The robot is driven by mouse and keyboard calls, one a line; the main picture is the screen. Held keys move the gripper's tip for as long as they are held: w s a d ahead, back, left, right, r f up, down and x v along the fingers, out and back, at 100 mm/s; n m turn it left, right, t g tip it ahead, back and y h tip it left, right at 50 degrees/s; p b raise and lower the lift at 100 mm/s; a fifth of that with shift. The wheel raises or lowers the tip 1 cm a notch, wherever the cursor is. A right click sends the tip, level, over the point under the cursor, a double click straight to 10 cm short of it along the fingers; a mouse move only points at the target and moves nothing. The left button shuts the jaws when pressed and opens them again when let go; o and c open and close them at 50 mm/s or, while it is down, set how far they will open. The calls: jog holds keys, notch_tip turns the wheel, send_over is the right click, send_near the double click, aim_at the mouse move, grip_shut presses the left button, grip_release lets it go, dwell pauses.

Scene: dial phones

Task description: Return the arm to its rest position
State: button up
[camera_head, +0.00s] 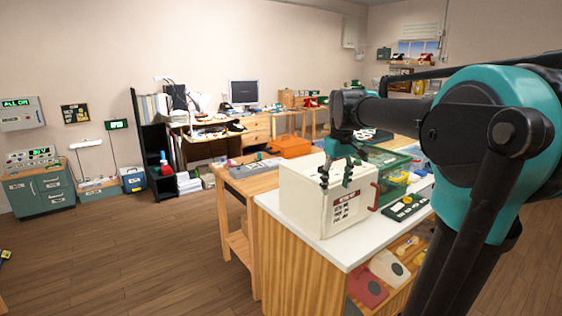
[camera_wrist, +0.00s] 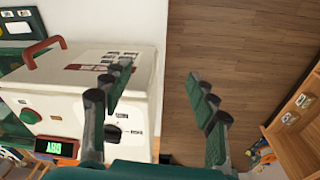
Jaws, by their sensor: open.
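The box has a red handle, a dark knob and a small green display. My arm (camera_head: 490,130) is bent and fills the right side of the head view.
The box stands on a white countertop (camera_head: 268,202). Red (camera_head: 367,286) and white (camera_head: 388,268) dial-phone-like items sit on the shelf below. An orange case (camera_head: 289,146) is farther back. Floor (camera_head: 120,250) at left is clear.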

jog(key=s+d+f+m+t, duration=0.1)
jog(key=s+f+m, duration=0.1)
jog(key=s+f, duration=0.7)
jog(key=s+d+f+m+t, duration=0.1)
jog(key=s+f+m+t, duration=0.1)
jog(key=s+f, duration=0.8)
notch_tip(320, 180, down, 7)
jog(key=shift+s+f+m, duration=0.15)
jog(key=shift+s+m, duration=0.05)
jog(key=shift+m, duration=0.4)
jog(key=shift+d, duration=0.15)
